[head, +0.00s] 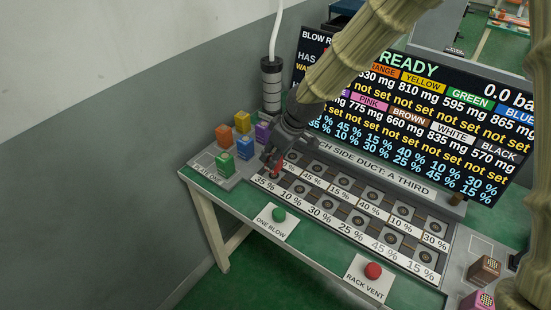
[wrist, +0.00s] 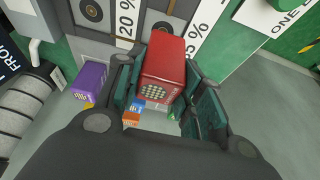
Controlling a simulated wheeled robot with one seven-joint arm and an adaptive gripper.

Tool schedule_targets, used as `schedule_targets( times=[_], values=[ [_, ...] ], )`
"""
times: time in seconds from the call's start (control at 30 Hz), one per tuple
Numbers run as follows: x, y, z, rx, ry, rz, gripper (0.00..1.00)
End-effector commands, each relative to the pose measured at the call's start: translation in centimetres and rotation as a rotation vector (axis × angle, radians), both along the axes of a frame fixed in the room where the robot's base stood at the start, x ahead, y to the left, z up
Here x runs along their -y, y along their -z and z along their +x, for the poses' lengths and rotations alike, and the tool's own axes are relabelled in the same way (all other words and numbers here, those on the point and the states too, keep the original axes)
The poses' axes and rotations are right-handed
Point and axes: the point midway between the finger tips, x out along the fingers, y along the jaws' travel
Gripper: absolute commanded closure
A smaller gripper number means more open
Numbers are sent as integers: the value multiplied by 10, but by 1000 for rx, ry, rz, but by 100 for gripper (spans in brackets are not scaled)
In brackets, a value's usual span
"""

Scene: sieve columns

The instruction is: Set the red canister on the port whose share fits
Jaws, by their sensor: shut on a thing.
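My gripper (head: 276,160) is shut on the red canister (wrist: 165,62), which also shows in the head view (head: 278,163). The canister is over the left end of the near port row, by the "35 %" label (head: 265,183). I cannot tell whether it touches the deck. Its perforated end faces the wrist camera. The port plate (head: 345,213) has two rows of round ports with percent labels. The near row reads 35, 10, 30, 25, 45, 15. The far row's first label is partly hidden; the wrist view shows "20 %" (wrist: 127,20).
Orange (head: 223,134), yellow (head: 242,121), green (head: 224,162), blue (head: 244,147) and purple (head: 262,132) canisters stand left. The screen (head: 430,120) reads READY, with masses and "not set"; my arm hides part. Green (head: 279,214) and red (head: 373,270) buttons stand in front. A sign reads "side duct: a third".

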Motion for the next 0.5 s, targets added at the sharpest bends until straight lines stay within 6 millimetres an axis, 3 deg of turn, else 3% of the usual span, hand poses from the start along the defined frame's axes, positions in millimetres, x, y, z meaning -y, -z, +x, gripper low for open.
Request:
schedule_targets(
  times=[0.17,0.5],
  values=[
    [0,0,10,2,1,1,91],
    [0,35,10,0,1,0,91]
  ],
)
